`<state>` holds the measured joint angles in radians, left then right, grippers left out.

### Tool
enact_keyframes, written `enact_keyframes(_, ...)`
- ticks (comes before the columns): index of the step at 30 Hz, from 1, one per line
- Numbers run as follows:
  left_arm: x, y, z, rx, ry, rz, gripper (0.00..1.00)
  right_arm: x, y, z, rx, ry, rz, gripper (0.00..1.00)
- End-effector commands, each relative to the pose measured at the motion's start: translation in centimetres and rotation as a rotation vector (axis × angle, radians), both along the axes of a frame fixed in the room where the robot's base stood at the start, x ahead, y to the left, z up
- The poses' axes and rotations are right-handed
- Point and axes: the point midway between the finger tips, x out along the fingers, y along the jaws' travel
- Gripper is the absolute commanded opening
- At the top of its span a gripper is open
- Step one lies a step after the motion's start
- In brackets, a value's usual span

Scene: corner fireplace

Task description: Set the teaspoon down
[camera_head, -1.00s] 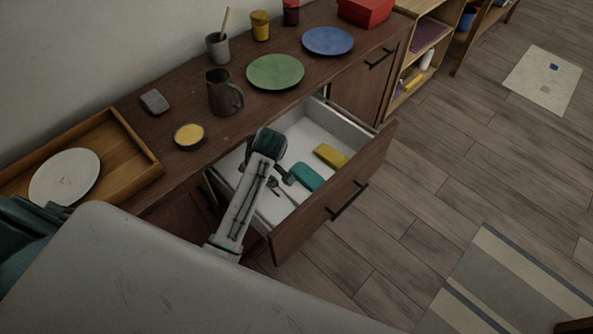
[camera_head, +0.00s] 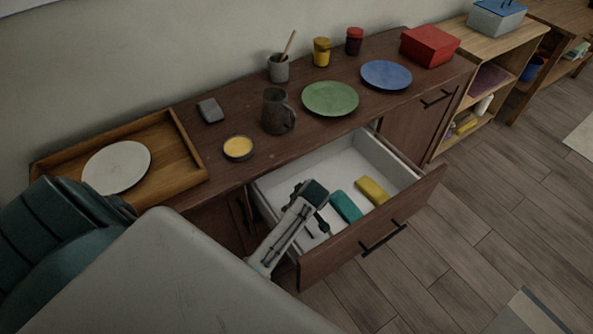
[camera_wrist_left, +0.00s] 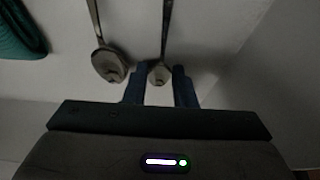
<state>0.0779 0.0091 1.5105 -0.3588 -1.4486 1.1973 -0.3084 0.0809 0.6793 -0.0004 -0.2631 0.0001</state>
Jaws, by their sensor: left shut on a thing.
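My left gripper (camera_head: 322,222) is inside the open drawer (camera_head: 300,268), low over its white floor. The left wrist view shows its two blue fingertips (camera_wrist_left: 160,88) shut on the bowl end of a teaspoon (camera_wrist_left: 160,74), whose thin handle points away from the gripper. I cannot tell whether this spoon touches the drawer floor. A second, similar spoon (camera_wrist_left: 110,64) lies just left of it in that view. In the head view the spoons are mostly hidden by my arm and too small to tell apart. My right gripper is not in view.
A teal block (camera_head: 345,206) and a yellow block (camera_head: 372,191) lie in the drawer right of my gripper. On the cabinet top stand a dark jug (camera_head: 277,112), a yellow-filled bowl (camera_head: 238,148), a green plate (camera_head: 330,98) and a wooden tray (camera_head: 190,178). The drawer's back is bare.

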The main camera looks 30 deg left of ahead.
Motion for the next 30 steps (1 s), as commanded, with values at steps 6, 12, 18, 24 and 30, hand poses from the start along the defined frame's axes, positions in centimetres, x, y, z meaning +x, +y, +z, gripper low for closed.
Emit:
enact_keyframes(6, 0.0, 0.0, -0.1, 0.000, 0.000, 0.000, 0.34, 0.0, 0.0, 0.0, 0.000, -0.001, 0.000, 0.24)
enact_keyframes(12, 0.0, 0.0, -0.1, 0.000, 0.000, 0.000, 0.34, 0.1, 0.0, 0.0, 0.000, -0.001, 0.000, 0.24)
enact_keyframes(18, 0.0, -0.4, 1.0, 0.000, -0.003, -0.001, 0.34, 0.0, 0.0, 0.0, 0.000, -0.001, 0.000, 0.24)
enact_keyframes(24, -0.6, -1.9, 4.6, -0.002, -0.005, -0.001, 0.34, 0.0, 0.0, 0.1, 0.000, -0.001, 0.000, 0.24)
enact_keyframes(30, -1.2, -3.3, 8.5, -0.002, -0.004, 0.000, 0.34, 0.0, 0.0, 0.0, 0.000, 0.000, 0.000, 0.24)
